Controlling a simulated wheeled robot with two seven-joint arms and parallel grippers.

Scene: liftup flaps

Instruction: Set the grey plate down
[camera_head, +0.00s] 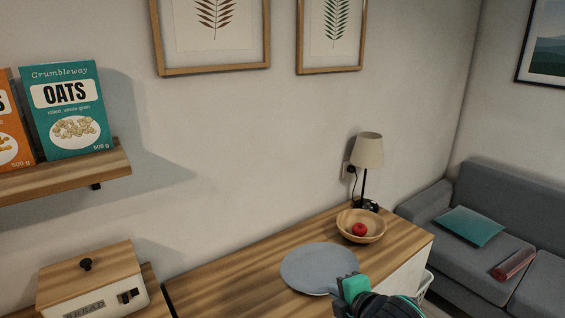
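The grey plate (318,266) is round and lies about level at the wooden cabinet top (225,278), near its front edge. I cannot tell whether it rests on the wood or is slightly above it. My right gripper (347,286), with teal fingertips, is at the plate's front right rim and overlaps it in the picture. The gap between its fingers does not show clearly, so I cannot tell whether they clamp the rim. My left gripper is out of view.
A wooden bowl (374,232) with a red fruit (359,230) stands just behind the plate, to its right. A lamp (368,153) stands behind the bowl. A bread box (90,283) is at the left. The cabinet top left of the plate is clear.

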